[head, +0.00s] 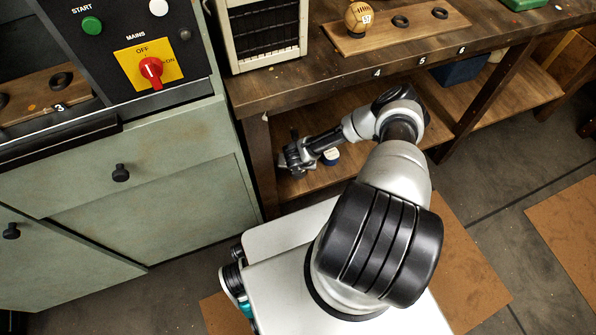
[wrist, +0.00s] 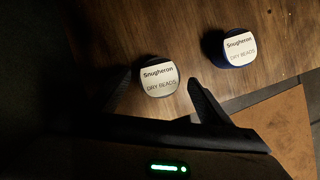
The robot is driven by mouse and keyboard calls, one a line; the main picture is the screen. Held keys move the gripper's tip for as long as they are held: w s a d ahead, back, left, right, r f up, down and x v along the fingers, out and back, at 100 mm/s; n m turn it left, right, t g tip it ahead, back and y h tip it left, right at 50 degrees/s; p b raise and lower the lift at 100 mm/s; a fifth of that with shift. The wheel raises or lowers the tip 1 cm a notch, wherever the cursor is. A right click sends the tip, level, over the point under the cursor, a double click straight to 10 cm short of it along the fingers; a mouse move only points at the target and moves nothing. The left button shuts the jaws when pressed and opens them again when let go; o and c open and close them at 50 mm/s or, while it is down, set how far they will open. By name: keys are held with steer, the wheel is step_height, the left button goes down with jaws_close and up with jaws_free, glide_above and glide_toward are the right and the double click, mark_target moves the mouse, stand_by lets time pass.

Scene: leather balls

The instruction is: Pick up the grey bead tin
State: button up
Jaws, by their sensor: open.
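The grey bead tin (wrist: 159,77) has a white lid reading "Snugheron DRY BEADS" and a dark greyish side. In the wrist view it stands on the wooden lower shelf, between my open fingers. My gripper (wrist: 158,84) is open, one finger on either side of the tin; I cannot tell whether they touch it. In the head view my gripper (head: 292,158) reaches in over the lower shelf, and I cannot make out the grey tin there.
A similar tin with a blue side (wrist: 236,48) stands to the right; it also shows in the head view (head: 330,156). The workbench top (head: 345,62) overhangs the shelf (head: 345,178). A bench leg (head: 262,165) stands left of my gripper. A green cabinet (head: 150,215) is further left.

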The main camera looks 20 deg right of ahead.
steer(key=b+x, duration=0.1)
steer(key=x, duration=0.2)
steer(key=shift+w+f, duration=0.1)
steer(key=shift+c, duration=0.3)
steer(key=c, duration=1.1)
